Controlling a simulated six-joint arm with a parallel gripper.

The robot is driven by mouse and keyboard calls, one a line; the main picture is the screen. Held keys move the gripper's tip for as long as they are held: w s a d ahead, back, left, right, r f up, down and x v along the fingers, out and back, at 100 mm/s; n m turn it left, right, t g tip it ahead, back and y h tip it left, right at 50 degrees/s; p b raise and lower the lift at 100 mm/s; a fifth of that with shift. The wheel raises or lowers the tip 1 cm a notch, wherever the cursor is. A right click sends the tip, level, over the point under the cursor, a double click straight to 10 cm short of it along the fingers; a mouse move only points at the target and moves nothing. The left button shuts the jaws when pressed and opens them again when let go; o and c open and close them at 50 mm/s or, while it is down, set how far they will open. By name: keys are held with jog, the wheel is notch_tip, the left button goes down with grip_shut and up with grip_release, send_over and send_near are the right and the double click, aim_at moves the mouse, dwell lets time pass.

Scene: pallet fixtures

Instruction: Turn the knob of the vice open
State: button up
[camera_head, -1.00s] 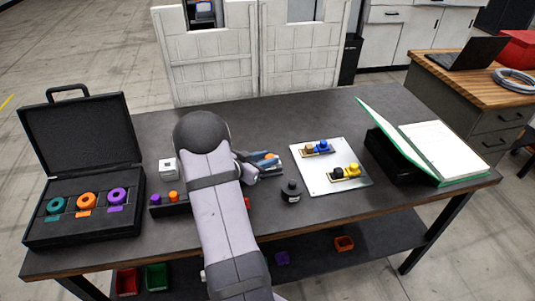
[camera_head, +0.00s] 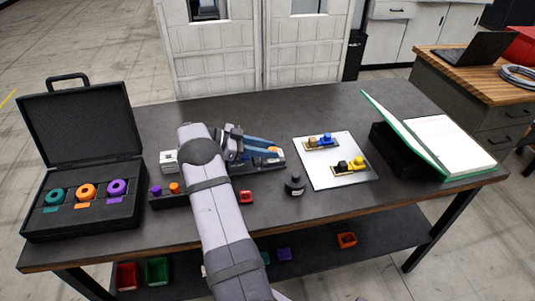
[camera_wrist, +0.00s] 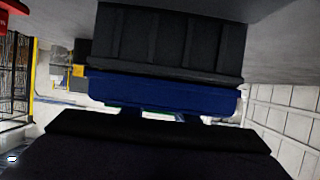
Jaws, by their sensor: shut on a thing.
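The vice (camera_head: 262,153) lies on the dark table, just right of my forearm in the head view. The dark edge of my gripper (camera_wrist: 160,125) spans the bottom of that view, close to the blue bar. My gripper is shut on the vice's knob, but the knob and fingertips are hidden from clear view.
An open black case (camera_head: 35,215) with coloured rings stands left. A white block (camera_head: 168,161) and small pegs are left of my arm. A black weight (camera_head: 294,187), a white plate (camera_head: 330,180) and a green-edged binder (camera_head: 440,150) are right.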

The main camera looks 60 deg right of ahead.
jog(key=shift+d+r+m+g+y+b, duration=0.1)
jog(key=shift+m+g+y+b, duration=0.4)
jog(key=shift+m+b, duration=0.15)
jog(key=o, duration=1.1)
jog(key=shift+s, duration=0.1)
jog(key=shift+c, duration=0.2)
jog(key=shift+w+a+b, duration=0.3)
jog(key=shift+w, duration=0.2)
jog(key=b+v, duration=0.1)
jog(key=v, duration=0.3)
jog(key=shift+b+v, duration=0.4)
jog(key=shift+v, duration=0.7)
jog(key=shift+r, duration=0.25)
